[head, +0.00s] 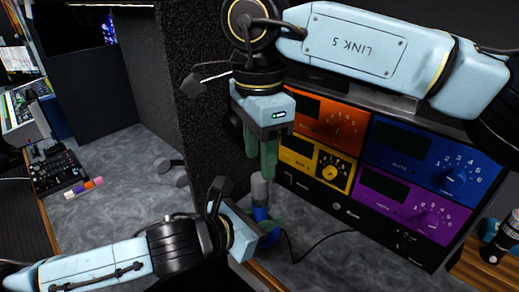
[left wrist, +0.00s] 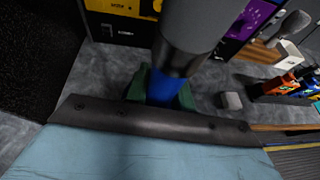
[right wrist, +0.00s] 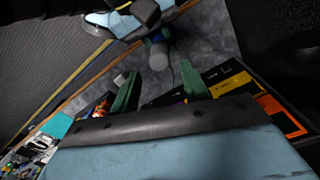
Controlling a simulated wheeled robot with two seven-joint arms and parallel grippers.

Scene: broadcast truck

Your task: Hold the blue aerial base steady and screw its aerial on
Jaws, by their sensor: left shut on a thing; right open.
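The blue aerial base (head: 261,214) is upright at the counter's front edge, between the green fingers of my left gripper (head: 266,228), which is shut on it. In the left wrist view the base (left wrist: 165,88) shows between the fingers. A thick grey cylinder, which looks like the aerial (head: 260,187), stands upright on the base; in the left wrist view a dark band lies between them. Whether it is screwed tight I cannot tell. My right gripper (head: 261,172) is open and empty, pointing down just above the aerial. In the right wrist view the aerial's end (right wrist: 157,56) shows between the fingers.
A panel with orange, yellow, blue and purple modules (head: 385,165) stands close on the right. A black cable (head: 318,241) runs from it along the counter. A dark speckled partition (head: 205,125) stands behind my grippers. A microphone-like object (head: 503,245) stands on wood at the right.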

